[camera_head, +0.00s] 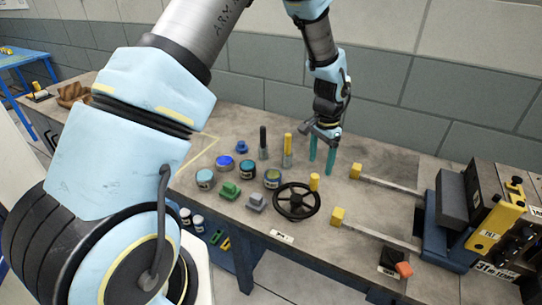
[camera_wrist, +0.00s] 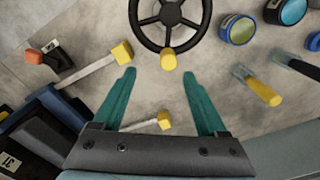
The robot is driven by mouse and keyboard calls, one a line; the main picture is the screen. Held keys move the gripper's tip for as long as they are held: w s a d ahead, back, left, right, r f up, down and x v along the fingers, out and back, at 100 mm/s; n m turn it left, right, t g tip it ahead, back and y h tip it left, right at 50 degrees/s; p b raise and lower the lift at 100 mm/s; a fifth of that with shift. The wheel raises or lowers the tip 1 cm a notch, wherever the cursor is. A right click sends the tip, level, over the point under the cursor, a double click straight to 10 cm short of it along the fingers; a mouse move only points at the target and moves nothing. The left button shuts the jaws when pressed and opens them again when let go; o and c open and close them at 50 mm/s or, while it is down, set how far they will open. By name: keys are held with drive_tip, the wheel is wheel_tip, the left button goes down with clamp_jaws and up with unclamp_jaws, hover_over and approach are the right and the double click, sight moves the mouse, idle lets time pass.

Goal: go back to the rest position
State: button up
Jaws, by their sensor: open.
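My gripper (camera_head: 322,160) has two teal fingers and hangs over the back part of the workbench (camera_head: 385,207), pointing down. In the wrist view my gripper (camera_wrist: 158,85) has its fingers spread wide with only bare bench and a yellow-tipped rod end between them. It is open and empty. A black handwheel (camera_head: 296,203) with a yellow knob (camera_head: 314,182) lies on the bench in front of it. The handwheel also shows at the top of the wrist view (camera_wrist: 168,45), beyond the fingertips. I cannot tell how high the fingertips are above the bench.
Two yellow-ended rods (camera_head: 375,179) reach from a blue and black machine (camera_head: 450,220) on the right. Several tins (camera_head: 225,163), green and grey blocks (camera_head: 230,190) and upright-handled tools (camera_head: 287,150) stand left of the handwheel. A grey block wall (camera_head: 380,85) rises behind the bench.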

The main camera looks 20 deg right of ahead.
drive_tip(key=w+a+r+n, duration=0.1)
drive_tip(key=a+r+n, duration=0.15)
drive_tip(key=a, duration=0.45)
drive_tip(key=w+a+r+n+b, duration=0.1)
drive_tip(key=a+r+n, duration=0.1)
drive_tip(key=a+r, duration=0.35)
drive_tip(key=w+a+r+n, duration=0.1)
drive_tip(key=a+n, duration=0.1)
drive_tip(key=a, duration=0.6)
drive_tip(key=s+a+r+n, duration=0.2)
drive_tip(key=s+a+n, duration=0.1)
drive_tip(key=a, duration=0.5)
drive_tip(key=s+a+r+n+t+b, duration=0.1)
drive_tip(key=s+a+n, duration=0.3)
drive_tip(key=a, duration=0.4)
drive_tip(key=shift+s+a+r+t, duration=0.15)
drive_tip(key=shift+s+r+t, duration=0.15)
drive_tip(key=shift+r, duration=0.05)
